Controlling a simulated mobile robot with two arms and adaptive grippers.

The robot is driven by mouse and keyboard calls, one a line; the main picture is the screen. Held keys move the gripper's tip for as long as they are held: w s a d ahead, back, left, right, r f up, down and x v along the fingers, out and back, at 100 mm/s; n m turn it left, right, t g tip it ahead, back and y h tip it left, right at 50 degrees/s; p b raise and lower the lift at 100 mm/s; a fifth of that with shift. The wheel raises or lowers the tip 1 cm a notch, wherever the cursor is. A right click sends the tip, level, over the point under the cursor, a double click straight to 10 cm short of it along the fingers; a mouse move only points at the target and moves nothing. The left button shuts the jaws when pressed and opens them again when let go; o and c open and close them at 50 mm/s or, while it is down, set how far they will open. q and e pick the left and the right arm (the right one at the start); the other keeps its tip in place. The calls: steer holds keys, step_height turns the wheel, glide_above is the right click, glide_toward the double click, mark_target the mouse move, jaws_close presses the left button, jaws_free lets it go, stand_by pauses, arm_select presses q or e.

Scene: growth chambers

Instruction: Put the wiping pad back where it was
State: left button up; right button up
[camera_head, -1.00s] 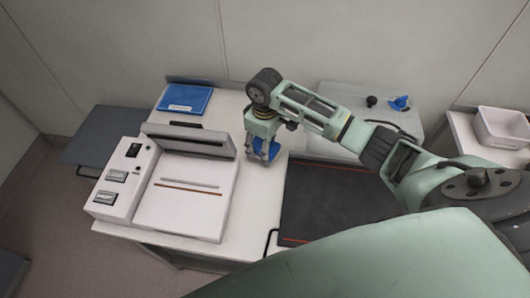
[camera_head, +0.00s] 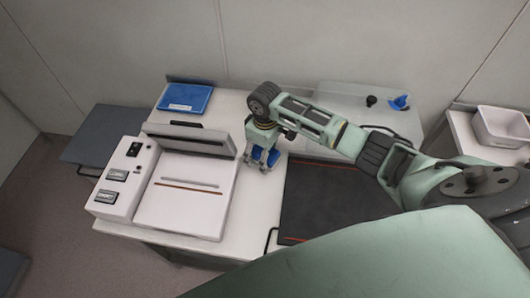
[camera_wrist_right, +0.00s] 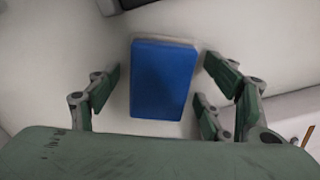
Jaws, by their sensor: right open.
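The wiping pad is a blue rectangular block with a pale underside (camera_wrist_right: 162,80). In the right wrist view it lies on the white table top between the spread fingers of my right gripper (camera_wrist_right: 160,95), with a gap on both sides. In the head view my right gripper (camera_head: 263,157) points down over the table between the white machine and the dark mat, and part of the blue pad (camera_head: 272,157) shows between its fingers. The gripper is open and not touching the pad's sides. My left gripper is not in view.
A white machine (camera_head: 185,204) with a raised lid stands left of the gripper. A dark mat (camera_head: 325,200) lies to the right. A blue tray (camera_head: 185,98) sits at the back left. A white bin (camera_head: 502,127) stands at the far right. Bare table shows around the pad.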

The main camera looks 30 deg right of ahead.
steer(key=shift+r, duration=0.1)
step_height(320, 180, up, 12)
stand_by(0.6)
stand_by(0.4)
